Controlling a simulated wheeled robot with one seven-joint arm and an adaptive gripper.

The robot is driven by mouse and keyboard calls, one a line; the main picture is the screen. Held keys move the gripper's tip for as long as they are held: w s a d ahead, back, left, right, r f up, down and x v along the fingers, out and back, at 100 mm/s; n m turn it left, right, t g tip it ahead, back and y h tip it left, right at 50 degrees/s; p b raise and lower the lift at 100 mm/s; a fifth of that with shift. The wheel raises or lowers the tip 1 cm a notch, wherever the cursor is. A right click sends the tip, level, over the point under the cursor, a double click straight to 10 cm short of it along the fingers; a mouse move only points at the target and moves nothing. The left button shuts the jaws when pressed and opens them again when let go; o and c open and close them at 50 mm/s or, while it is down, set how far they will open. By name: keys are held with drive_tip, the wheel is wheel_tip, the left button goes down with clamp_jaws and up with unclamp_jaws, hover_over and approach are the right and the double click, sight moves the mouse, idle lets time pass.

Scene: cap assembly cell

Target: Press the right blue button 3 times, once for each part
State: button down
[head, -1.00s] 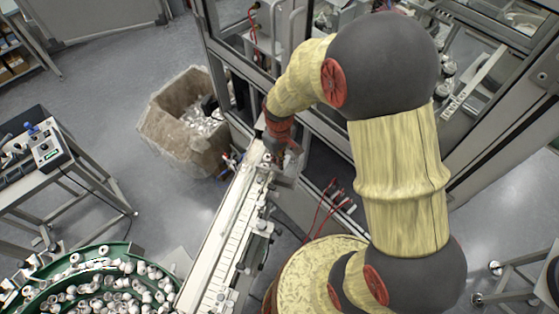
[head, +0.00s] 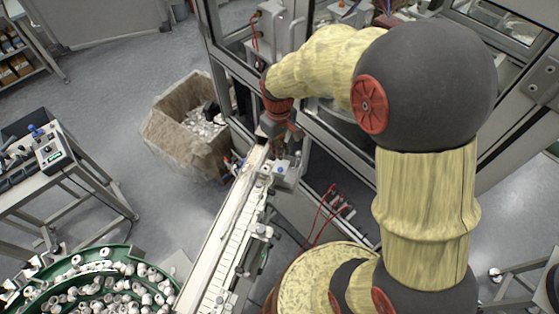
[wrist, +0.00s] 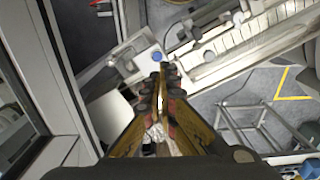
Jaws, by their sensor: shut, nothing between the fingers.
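A blue button (wrist: 156,56) sits on a pale box (wrist: 136,62) in the wrist view, just beyond my fingertips. My gripper (wrist: 161,72) is shut and empty, pointing toward the button. The picture does not settle whether the fingertips touch it; a small gap seems to show. In the head view my gripper (head: 274,143) is over the far end of the conveyor, close to the pale box (head: 287,174). Only one blue button can be made out.
The conveyor track (head: 223,245) runs from the front toward the machine frame (head: 208,55). A bin (head: 187,122) stands left of it. A green bowl of white caps (head: 120,258) is at the lower left. A control box (head: 50,152) sits on a side table.

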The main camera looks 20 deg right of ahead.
drive_tip(key=shift+r, duration=2.1)
drive_tip(key=shift+s, duration=0.1)
